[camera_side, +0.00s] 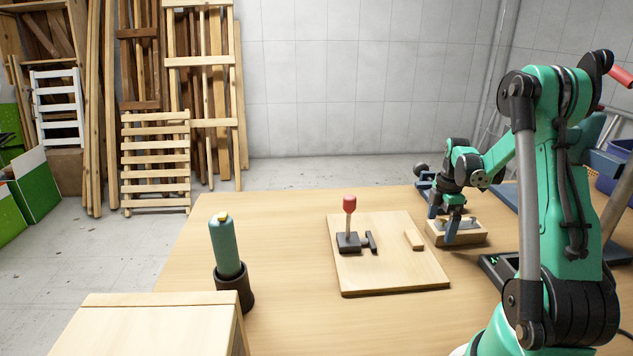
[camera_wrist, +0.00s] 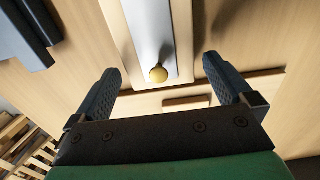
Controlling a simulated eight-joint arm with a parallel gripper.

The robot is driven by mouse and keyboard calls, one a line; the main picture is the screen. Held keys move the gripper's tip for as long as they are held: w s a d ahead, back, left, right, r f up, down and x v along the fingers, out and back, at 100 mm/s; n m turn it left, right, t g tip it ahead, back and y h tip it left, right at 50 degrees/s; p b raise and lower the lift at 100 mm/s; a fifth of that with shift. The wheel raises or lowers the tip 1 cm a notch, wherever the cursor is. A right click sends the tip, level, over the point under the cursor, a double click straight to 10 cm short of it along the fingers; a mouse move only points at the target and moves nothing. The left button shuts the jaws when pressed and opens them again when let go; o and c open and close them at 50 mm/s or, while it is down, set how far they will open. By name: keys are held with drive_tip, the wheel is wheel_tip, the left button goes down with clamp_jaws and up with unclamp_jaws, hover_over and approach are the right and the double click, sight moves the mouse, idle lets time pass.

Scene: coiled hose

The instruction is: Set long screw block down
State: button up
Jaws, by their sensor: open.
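The long screw block is a wooden block (camera_side: 470,238) with a grey metal strip on top, and it appears to rest on the table right of the board. In the wrist view the block (camera_wrist: 185,68) runs up out of the picture, with a round yellow screw head (camera_wrist: 158,73) at its near end. My gripper (camera_side: 443,220) is low at the block's left part, one finger in front of it. In the wrist view my gripper (camera_wrist: 160,72) is open, its fingers spread to either side of the screw head. Whether either finger touches the block cannot be told.
A wooden board (camera_side: 390,272) with a red-topped lever (camera_side: 350,205) and a small wooden bar (camera_side: 414,240) lies left of the block. A teal bottle (camera_side: 225,247) stands in a dark holder at left. Dark tool parts (camera_side: 425,178) lie behind my gripper. The table's front middle is clear.

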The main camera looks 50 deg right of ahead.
drive_tip(key=shift+f, duration=0.7)
drive_tip(key=c, duration=1.4)
drive_tip(key=shift+r, duration=0.1)
wheel_tip(320, 180, up, 19)
drive_tip(key=w+a+m, duration=0.4)
drive_tip(key=w+a, duration=0.7)
drive_tip(key=a, duration=0.2)
drive_tip(key=w+a+f+m, duration=0.1)
drive_tip(key=a+m, duration=0.1)
drive_tip(key=a, duration=0.6)
drive_tip(key=w+a+m, duration=0.2)
drive_tip(key=a+m, duration=0.1)
drive_tip(key=a, duration=0.6)
drive_tip(key=shift+a+f, duration=0.2)
drive_tip(key=shift+f, duration=0.2)
